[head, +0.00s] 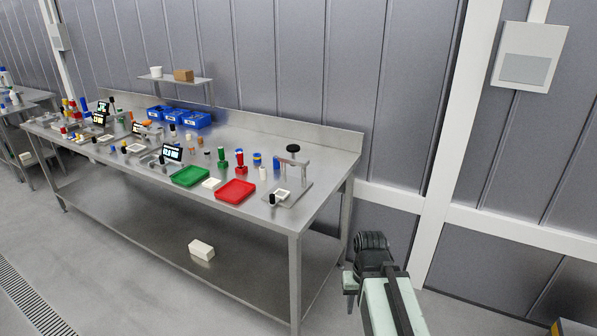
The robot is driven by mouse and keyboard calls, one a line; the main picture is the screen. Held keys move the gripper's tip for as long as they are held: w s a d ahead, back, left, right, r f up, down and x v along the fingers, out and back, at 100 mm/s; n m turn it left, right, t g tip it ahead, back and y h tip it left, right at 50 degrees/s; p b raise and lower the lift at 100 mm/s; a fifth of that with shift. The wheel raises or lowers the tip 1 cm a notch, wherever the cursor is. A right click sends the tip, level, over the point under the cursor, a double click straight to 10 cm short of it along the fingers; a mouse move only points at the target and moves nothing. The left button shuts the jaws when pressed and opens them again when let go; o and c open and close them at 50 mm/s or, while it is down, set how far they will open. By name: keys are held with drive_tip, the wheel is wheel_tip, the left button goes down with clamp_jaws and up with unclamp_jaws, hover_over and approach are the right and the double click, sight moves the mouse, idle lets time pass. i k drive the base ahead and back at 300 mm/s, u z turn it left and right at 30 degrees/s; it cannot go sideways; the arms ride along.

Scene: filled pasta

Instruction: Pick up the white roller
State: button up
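A small white upright cylinder (262,173) stands on the metal workbench (325,160) near its right end, just below a blue and yellow piece. It may be the white roller, but it is too small in the head view to be sure. My arm shows at the lower right, beside the right end of the bench and apart from everything on it. My gripper (350,287) is small and partly hidden by the arm, and its fingers are not clear. I see nothing held in it.
A red tray (235,191) and a green tray (190,176) lie at the bench's front edge. A press-like stand (291,177) is at the right end. Blue bins (196,120) stand behind. A white box (201,249) lies on the lower shelf. Floor in front is clear.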

sight(262, 172)
drive_tip(key=z, duration=1)
drive_tip(key=i, duration=1.7)
drive_tip(key=u, duration=3.6)
drive_tip(key=i, duration=1.7)
drive_tip(key=z, duration=0.05)
